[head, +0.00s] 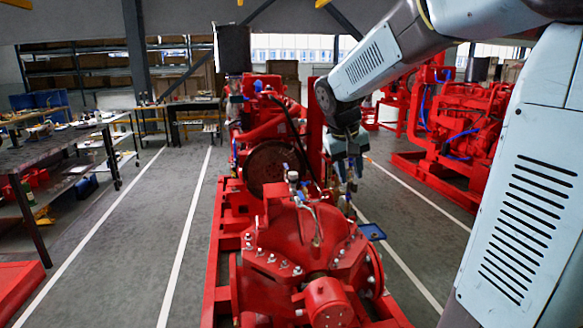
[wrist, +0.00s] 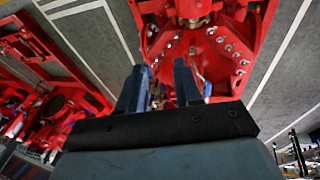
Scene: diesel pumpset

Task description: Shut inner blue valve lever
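The red pump (head: 310,245) stands in front of me, with thin pipes and small valve fittings on top. A small blue valve lever (head: 304,184) shows beside a silver fitting, left of my gripper (head: 347,185). My gripper hangs fingers down over the right side of the pump top. In the wrist view my gripper (wrist: 160,66) has its two fingers apart, with no object clearly held. A small blue part (wrist: 207,88) lies just right of the right finger; another bit of blue (wrist: 155,66) shows between the fingers. I cannot tell which is the inner lever, nor whether anything touches.
The red engine (head: 266,125) with a black hose stands behind the pump. A blue flat piece (head: 371,232) is at the pump's right. Another red pumpset (head: 460,120) stands at the right, a workbench (head: 50,150) at the left. Grey floor with white lines is clear between.

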